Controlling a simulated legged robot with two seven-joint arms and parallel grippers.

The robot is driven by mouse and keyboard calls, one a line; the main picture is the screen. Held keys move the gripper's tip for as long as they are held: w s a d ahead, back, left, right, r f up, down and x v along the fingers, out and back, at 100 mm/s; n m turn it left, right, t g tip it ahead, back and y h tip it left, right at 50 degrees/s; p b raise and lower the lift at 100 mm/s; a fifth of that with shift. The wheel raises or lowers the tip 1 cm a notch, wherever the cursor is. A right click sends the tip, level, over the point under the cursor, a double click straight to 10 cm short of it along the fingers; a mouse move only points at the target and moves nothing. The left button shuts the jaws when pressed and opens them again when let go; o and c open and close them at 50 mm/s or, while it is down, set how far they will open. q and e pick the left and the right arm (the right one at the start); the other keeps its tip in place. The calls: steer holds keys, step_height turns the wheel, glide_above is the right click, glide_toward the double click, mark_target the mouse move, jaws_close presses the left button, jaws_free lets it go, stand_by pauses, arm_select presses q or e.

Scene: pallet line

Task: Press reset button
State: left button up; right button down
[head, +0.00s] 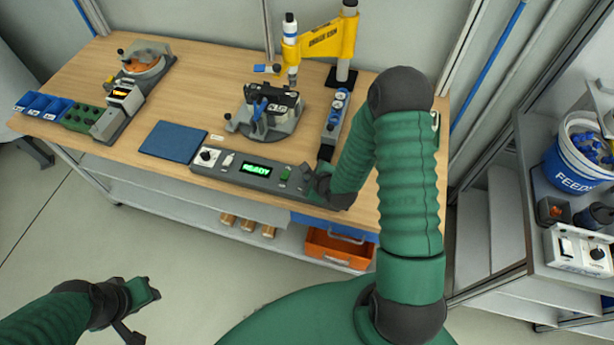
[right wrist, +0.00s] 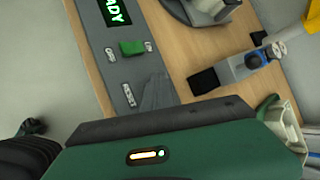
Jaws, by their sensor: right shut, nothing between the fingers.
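The grey control panel (head: 225,174) lies along the front edge of the wooden bench, its green display (head: 257,169) reading "READY". Right of the display is a green control (head: 285,173), which also shows in the right wrist view (right wrist: 132,47). My left gripper (head: 143,303) hangs low, away from the bench.
A fixture with a dark part (head: 268,112) stands behind the panel, beside a yellow press arm (head: 322,40). A blue mat (head: 172,141) lies left of it. An orange bin (head: 338,249) sits below the bench. A side shelf with a blue bucket (head: 578,160) stands at right.

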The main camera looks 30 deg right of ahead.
steer(key=shift+r+p, duration=0.6)
steer(key=shift+r, duration=0.25)
step_height(320, 180, up, 5)
steer(key=p, duration=0.4)
steer(key=shift+r, duration=0.1)
stand_by(0.3)
